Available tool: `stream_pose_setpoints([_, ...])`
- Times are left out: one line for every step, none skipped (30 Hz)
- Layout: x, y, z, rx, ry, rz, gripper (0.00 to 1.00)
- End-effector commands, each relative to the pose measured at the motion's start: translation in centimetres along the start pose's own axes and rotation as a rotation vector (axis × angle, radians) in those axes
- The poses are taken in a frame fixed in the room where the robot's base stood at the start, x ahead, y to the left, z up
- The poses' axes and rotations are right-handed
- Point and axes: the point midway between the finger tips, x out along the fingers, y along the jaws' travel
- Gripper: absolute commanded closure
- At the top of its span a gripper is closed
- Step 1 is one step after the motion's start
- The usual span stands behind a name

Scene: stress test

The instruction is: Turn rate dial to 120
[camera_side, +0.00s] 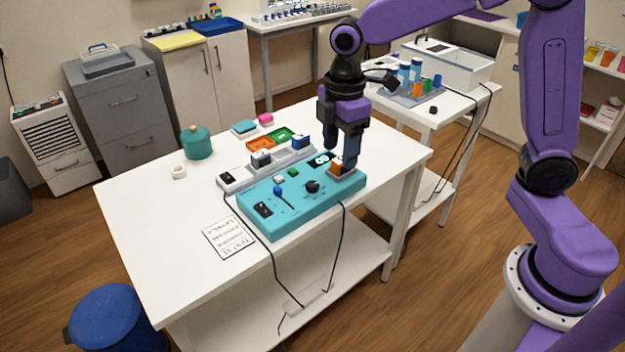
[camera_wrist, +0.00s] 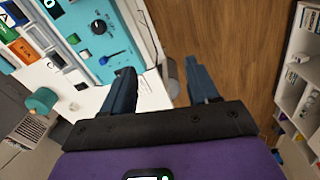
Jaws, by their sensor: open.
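A teal device (camera_side: 300,205) lies on the white table, with a round black dial (camera_side: 312,187) on its top. The dial also shows in the wrist view (camera_wrist: 98,27), near the top left, with a small pale mark. Its scale is too small to read, so I cannot tell its setting. My gripper (camera_side: 345,160) is above the device's far right end, apart from the dial. In the wrist view its fingers (camera_wrist: 160,72) are spread with nothing gripped.
A grey strip of modules (camera_side: 265,165) lies behind the device, with orange and green trays (camera_side: 262,144) beyond. A teal pot (camera_side: 197,142) and a printed card (camera_side: 229,236) are on the table. Black cables (camera_side: 336,250) hang off the front edge.

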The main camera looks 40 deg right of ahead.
Motion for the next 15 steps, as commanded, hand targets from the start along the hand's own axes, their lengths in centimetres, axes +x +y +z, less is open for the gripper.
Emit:
stream_pose_setpoints([0.5,2.4,-0.1,-0.015,-0.003,-0.003,0.41])
stream_pose_setpoints([0.7,3.7,-0.1,-0.031,-0.003,-0.003,0.41])
stream_pose_setpoints([1.0,5.4,0.0,-0.049,-0.005,-0.005,0.41])
stream_pose_setpoints([1.3,6.6,0.1,-0.064,-0.006,-0.006,0.41])
stream_pose_setpoints([1.5,7.7,0.3,-0.078,-0.006,-0.006,0.41])
stream_pose_setpoints([1.9,9.2,0.6,-0.095,-0.006,-0.006,0.41])
stream_pose_setpoints([2.1,10.1,0.8,-0.106,-0.006,-0.006,0.41])
stream_pose_setpoints([2.3,11.0,1.1,-0.118,-0.007,-0.007,0.41])
stream_pose_setpoints([2.6,12.0,1.4,-0.131,-0.007,-0.008,0.41])
stream_pose_setpoints([2.8,12.7,1.6,-0.14,-0.007,-0.008,0.41])
stream_pose_setpoints([3.0,13.2,1.8,-0.15,-0.007,-0.008,0.41])
stream_pose_setpoints([3.1,13.9,2.0,-0.159,-0.007,-0.008,0.41])
stream_pose_setpoints([3.2,14.2,2.2,-0.164,-0.007,-0.008,0.41])
stream_pose_setpoints([3.3,14.5,2.3,-0.168,-0.007,-0.007,0.41])
stream_pose_setpoints([3.4,14.8,2.4,-0.173,-0.007,-0.008,0.41])
